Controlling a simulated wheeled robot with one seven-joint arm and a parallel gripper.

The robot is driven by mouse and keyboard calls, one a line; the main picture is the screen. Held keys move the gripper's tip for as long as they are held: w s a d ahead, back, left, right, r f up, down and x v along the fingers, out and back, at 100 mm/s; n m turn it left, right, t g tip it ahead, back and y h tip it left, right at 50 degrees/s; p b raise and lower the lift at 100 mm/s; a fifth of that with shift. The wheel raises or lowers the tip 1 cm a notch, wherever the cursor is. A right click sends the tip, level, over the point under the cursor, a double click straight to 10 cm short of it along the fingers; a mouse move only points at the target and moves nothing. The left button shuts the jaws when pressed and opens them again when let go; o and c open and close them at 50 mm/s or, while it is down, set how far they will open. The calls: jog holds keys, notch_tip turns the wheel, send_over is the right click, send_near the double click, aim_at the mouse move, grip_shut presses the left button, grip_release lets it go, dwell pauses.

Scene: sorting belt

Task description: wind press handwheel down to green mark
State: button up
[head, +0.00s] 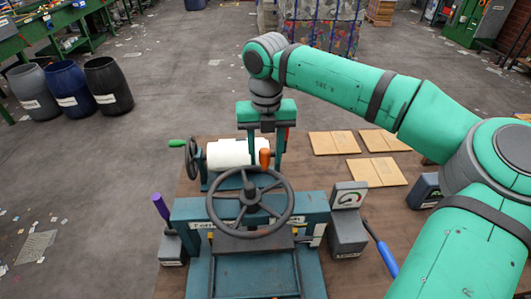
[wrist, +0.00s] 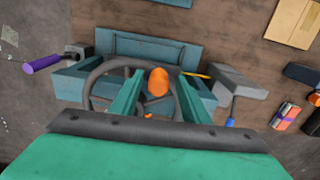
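The press handwheel (head: 250,196) is a dark grey spoked wheel on the teal press (head: 190,212), with an upright orange knob (head: 265,157) at its far rim. My gripper (head: 266,160) points down at the far side of the wheel. In the wrist view, the orange knob (wrist: 158,82) shows between my two open fingers (wrist: 158,78), with a gap on each side. I cannot tell whether the fingertips are at knob height.
Behind the press is a white roller (head: 232,153) with a green-handled side wheel (head: 191,158). A purple-handled lever (head: 161,207) is left, a blue-handled lever (head: 386,256) right. Flat tan boards (head: 377,172) lie at the bench's back right.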

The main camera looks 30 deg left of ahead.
jog(key=shift+r, duration=0.1)
notch_tip(320, 180, up, 11)
jog(key=shift+f, duration=0.2)
dwell(0.4)
jog(key=shift+w, duration=0.1)
